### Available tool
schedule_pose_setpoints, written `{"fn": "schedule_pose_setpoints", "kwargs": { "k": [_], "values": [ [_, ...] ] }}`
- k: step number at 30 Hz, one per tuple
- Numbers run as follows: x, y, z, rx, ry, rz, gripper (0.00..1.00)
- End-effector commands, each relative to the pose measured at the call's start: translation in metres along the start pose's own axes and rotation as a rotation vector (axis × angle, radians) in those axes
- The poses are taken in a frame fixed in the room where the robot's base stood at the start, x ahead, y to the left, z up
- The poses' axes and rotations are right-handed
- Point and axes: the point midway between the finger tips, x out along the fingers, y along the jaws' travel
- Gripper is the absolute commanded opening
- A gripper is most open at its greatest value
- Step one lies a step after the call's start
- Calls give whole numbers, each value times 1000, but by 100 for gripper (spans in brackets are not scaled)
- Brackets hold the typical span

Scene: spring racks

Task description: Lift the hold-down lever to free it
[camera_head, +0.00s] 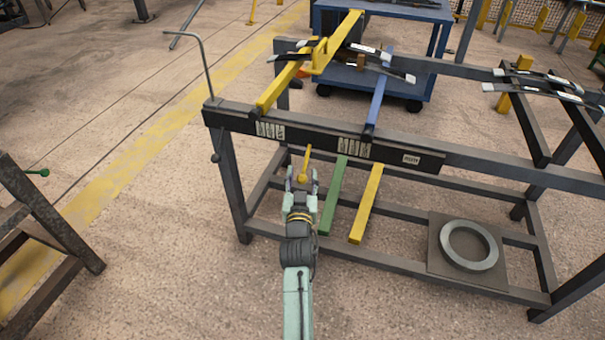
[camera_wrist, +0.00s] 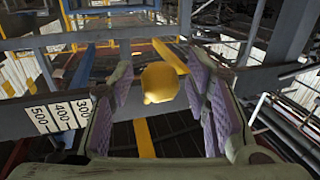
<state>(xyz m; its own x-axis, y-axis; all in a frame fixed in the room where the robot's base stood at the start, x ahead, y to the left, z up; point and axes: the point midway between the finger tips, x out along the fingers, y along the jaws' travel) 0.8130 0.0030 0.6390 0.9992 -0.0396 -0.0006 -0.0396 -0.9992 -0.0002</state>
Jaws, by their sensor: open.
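The hold-down lever (camera_head: 307,155) appears as a short yellow arm ending in a round knob, at the front left of the rack below its front beam. My gripper (camera_head: 302,183) is at the knob end, with one finger on each side. In the wrist view the yellow knob (camera_wrist: 160,83) sits between the purple-padded fingers of my gripper (camera_wrist: 162,100). Gaps show on both sides, so the jaws look open around the knob and not closed on it. The lever's far end is partly hidden behind the beam.
The dark front beam (camera_head: 400,158) with white labels runs just beyond my gripper. Green (camera_head: 333,195) and yellow (camera_head: 367,203) bars lie to the right. Leaf springs (camera_head: 345,62) rest on top of the rack. A ring (camera_head: 468,246) lies on the lower right.

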Motion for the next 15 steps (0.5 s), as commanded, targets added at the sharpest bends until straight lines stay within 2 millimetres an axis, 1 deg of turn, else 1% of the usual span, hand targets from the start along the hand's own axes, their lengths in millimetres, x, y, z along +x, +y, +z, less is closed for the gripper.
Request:
{"fn": "schedule_pose_setpoints", "kwargs": {
  "k": [3, 4, 15],
  "values": [
    [0, 0, 0, 0, 0, 0, 44],
    [0, 0, 0, 0, 0, 0, 42],
    [0, 0, 0, 0, 0, 0, 18]
  ]
}}
